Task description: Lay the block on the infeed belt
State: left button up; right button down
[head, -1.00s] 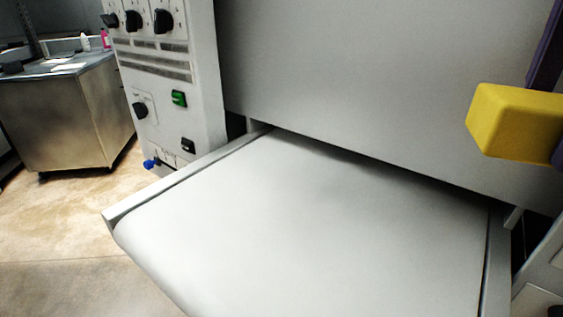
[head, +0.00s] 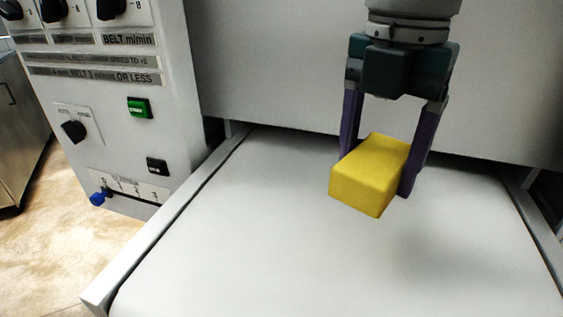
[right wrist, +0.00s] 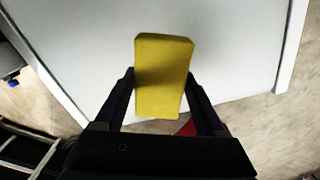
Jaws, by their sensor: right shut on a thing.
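The yellow block (head: 366,178) is between the purple fingers of my right gripper (head: 386,165), which points down and is shut on it. The block also fills the space between the fingers in the right wrist view (right wrist: 162,77). The block is over the white infeed belt (head: 250,235), with a soft shadow on the belt to its lower right. It appears to be held above the belt. The belt also shows behind the block in the right wrist view (right wrist: 100,40). My left gripper is not in view.
A grey machine panel (head: 270,65) stands behind the belt. The control box (head: 110,110) with knobs and a green switch is at the left. Raised side rails (head: 170,225) edge the belt. Much of the belt around the block is bare.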

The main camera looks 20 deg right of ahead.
aim_at(356, 240)
notch_tip(356, 240, down, 10)
jog(key=shift+r+b, duration=0.25)
jog(key=shift+b, duration=0.05)
jog(key=shift+f, duration=0.15)
grip_release()
notch_tip(356, 240, up, 12)
jog(key=shift+r, duration=0.2)
dwell(0.5)
jog(key=shift+a, duration=0.1)
